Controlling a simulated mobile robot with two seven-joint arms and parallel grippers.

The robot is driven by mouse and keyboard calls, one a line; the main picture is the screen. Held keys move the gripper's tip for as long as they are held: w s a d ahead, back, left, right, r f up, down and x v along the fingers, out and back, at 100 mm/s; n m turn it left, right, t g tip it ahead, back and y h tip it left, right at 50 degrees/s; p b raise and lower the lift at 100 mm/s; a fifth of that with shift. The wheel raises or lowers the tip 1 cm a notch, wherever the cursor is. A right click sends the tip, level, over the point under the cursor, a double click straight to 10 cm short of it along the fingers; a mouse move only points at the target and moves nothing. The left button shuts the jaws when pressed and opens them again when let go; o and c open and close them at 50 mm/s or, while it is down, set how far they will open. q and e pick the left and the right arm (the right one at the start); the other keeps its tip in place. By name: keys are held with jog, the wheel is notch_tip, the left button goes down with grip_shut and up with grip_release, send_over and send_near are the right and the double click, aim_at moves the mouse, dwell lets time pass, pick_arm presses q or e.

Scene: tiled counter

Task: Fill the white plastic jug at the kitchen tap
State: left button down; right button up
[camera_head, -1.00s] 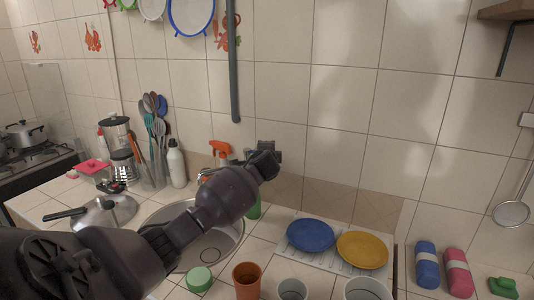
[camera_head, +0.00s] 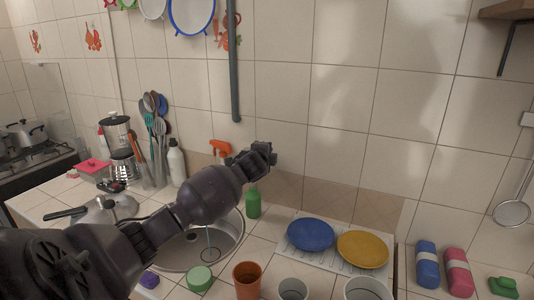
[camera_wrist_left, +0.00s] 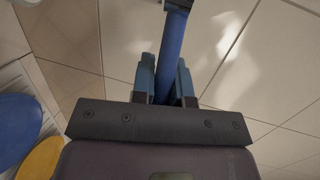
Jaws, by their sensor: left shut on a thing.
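My left gripper (camera_head: 262,155) is out in front of the tiled wall, above the back of the counter, in the head view. In the left wrist view its two fingers (camera_wrist_left: 166,78) are shut on a blue bar (camera_wrist_left: 172,45), perhaps a tap lever; I cannot tell for sure. The steel sink (camera_head: 232,240) lies below my left arm, which covers part of it. I cannot make out the tap or the white jug. My right gripper is not in view.
A green spray bottle (camera_head: 253,203) stands behind the sink. Blue (camera_head: 310,235) and yellow (camera_head: 362,250) plates lie on a rack to the right. Cups, including a brown one (camera_head: 247,281), stand in front. A white bottle (camera_head: 177,165) and utensils are at the left.

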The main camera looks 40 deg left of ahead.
pick_arm(q)
jog(key=m+h, duration=0.1)
jog(key=s+m+t+h, duration=0.1)
jog(key=h, duration=0.1)
jog(key=shift+s+d, duration=0.1)
jog(key=shift+s, duration=0.15)
jog(key=shift+s+m+t+h, duration=0.15)
jog(key=shift+s+m+h, duration=0.2)
jog(key=shift+m+h, duration=0.4)
jog(key=shift+s+m+t+h, duration=0.1)
jog(key=shift+s+m+h, duration=0.2)
jog(key=shift+m+h, duration=0.45)
jog(key=shift+s+m+t+h, duration=0.15)
jog(key=shift+s+m+h, duration=0.3)
jog(key=shift+h, duration=0.45)
jog(key=c, duration=1.1)
grip_release()
jog(key=shift+s, duration=0.1)
jog(key=shift+b+v, duration=0.95)
jog(key=shift+v, duration=4.3)
